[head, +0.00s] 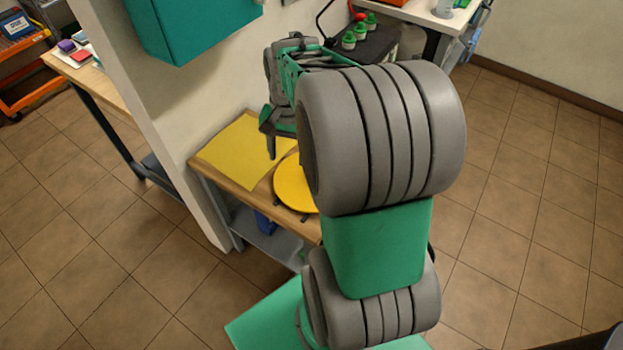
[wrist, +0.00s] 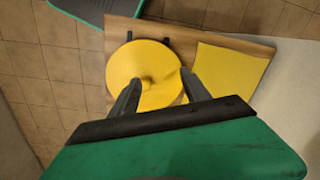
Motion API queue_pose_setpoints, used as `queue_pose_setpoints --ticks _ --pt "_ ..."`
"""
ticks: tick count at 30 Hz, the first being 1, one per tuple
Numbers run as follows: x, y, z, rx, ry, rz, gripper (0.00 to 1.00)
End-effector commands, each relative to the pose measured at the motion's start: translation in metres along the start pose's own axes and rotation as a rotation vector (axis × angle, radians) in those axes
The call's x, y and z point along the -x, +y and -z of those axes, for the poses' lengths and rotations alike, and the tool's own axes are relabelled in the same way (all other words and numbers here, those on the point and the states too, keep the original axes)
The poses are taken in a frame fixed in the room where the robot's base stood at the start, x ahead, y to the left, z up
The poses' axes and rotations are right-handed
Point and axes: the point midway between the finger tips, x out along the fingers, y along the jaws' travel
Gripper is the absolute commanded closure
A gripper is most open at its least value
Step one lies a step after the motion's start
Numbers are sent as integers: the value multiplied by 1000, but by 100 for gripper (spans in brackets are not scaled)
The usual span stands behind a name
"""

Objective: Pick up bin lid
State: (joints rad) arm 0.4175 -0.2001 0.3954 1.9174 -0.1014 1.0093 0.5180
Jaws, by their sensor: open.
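The bin lid is a round yellow disc (head: 293,186) lying on a small wooden table, partly hidden by my arm in the head view. In the wrist view the lid (wrist: 138,72) shows nearly whole, with a small raised part near its middle. My gripper (head: 271,140) is above the table, near the lid's far left side in the head view. In the wrist view its two fingers (wrist: 160,85) are spread apart, pointing at the lid, with nothing held between them. I cannot tell the exact height of the fingertips above the lid.
A yellow mat (head: 240,152) lies beside the lid on the wooden table (head: 222,183). A wall stands along the table's left side, with a teal cabinet (head: 195,25) above. Green-capped bottles (head: 349,40) stand behind my arm. The tiled floor at right is open.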

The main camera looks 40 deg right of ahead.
Motion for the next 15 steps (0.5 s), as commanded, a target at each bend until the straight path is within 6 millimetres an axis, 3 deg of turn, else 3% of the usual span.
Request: queue_pose_setpoints --ticks 1,5,15 --pt "-18 18 20 -125 -38 -13 45" --pt "-43 47 50 -338 -91 -28 45" --pt "-87 52 54 -392 -106 -32 45"
